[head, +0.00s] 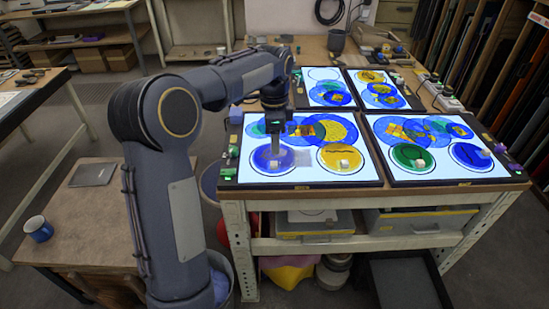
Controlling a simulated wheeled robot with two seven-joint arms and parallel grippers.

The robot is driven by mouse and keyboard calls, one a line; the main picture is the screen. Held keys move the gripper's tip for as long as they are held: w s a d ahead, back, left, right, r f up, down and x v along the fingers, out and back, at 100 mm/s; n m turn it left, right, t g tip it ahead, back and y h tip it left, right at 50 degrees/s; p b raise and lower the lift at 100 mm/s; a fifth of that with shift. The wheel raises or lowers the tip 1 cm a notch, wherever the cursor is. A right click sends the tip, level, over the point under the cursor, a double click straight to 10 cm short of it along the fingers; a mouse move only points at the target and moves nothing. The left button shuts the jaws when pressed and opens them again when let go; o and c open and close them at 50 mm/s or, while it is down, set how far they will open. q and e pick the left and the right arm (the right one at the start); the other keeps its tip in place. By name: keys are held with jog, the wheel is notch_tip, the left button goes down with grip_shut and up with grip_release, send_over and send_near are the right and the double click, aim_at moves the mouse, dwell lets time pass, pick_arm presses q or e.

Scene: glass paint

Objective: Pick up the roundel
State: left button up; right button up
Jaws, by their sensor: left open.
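Several round coloured glass pieces lie on lit panels, and I cannot tell which one is the roundel. On the near right panel (412,177) are a green disc (403,151) and a blue disc (462,154), each with a small pale block. My left gripper (276,162) points down over the blue disc on the near left panel and hides part of it. It is open; its contact with the disc is unclear. My right gripper is out of view.
Overlapping blue and yellow discs (318,128) lie behind on the same panel. Two more lit panels stand farther back with further discs. Small coloured items (229,172) line the bench's edges. A blue mug (38,228) stands on a low wooden table at left.

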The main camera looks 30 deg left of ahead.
aim_at(274, 163)
pick_arm(q)
jog(key=shift+w+a+f, duration=0.1)
jog(key=shift+w+f, duration=0.2)
jog(key=shift+f, duration=0.1)
jog(key=f, duration=0.7)
jog(key=shift+s+a+f, duration=0.1)
jog(key=shift+s+f, duration=0.15)
grip_shut()
